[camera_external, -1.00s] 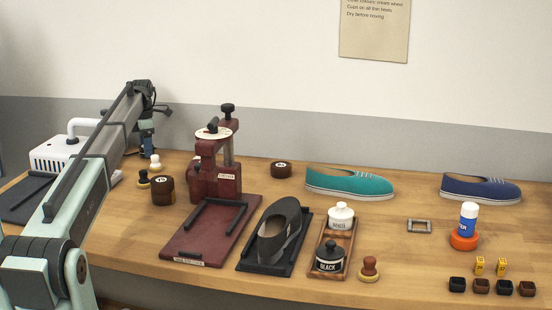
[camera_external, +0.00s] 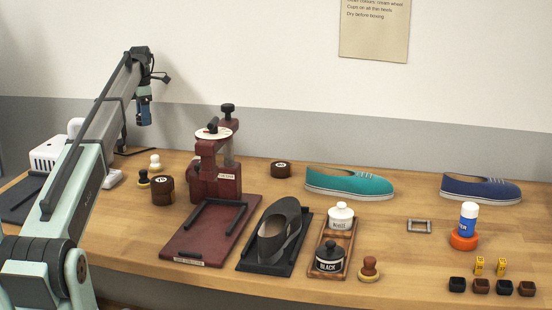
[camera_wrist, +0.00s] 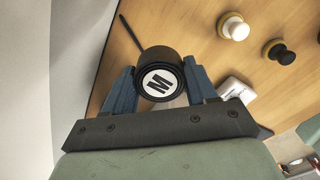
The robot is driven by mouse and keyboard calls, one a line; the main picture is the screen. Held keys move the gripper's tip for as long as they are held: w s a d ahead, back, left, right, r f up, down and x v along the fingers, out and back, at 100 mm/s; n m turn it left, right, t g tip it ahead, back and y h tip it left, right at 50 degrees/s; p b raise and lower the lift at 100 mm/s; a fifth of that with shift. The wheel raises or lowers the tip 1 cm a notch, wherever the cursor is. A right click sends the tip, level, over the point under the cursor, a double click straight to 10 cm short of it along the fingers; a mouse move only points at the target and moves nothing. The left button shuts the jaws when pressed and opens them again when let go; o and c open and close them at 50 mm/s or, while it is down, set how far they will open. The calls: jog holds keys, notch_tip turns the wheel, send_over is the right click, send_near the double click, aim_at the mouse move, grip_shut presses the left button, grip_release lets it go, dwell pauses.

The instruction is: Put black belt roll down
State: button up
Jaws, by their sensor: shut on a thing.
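The black belt roll (camera_wrist: 161,80) has a white label with an M and sits between my gripper's blue fingers in the wrist view. My gripper (camera_external: 144,119) is shut on it and is raised above the back left of the bench. In the external view the roll cannot be made out clearly at the fingers.
White-topped (camera_external: 155,161) and black-topped (camera_external: 143,178) knobbed daubers stand below my gripper. The dark red press (camera_external: 215,180) stands to the right. A white machine (camera_external: 48,154) is at the left. A teal shoe (camera_external: 350,183) stands farther right. Bare wood lies between these.

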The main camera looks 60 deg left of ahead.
notch_tip(320, 180, up, 9)
jog(key=shift+a+r, duration=0.1)
jog(key=shift+r, duration=0.05)
jog(key=shift+w+d+r, duration=0.15)
jog(key=shift+w+d, duration=0.35)
jog(key=shift+d, duration=0.05)
jog(key=w+d+m, duration=0.3)
jog(key=w+d, duration=0.5)
jog(key=d, duration=0.6)
jog(key=w+d+m, duration=0.3)
jog(key=w+d, duration=0.6)
jog(key=d, duration=0.5)
jog(key=w+d+m, duration=0.2)
jog(key=w+d, duration=0.6)
jog(key=d, duration=0.7)
jog(key=s+d+m, duration=0.3)
jog(key=d+m, duration=0.6)
jog(key=d, duration=3.6)
jog(key=shift+a+f, duration=0.1)
jog(key=shift+f, duration=10.45)
jog(key=shift+f, duration=0.15)
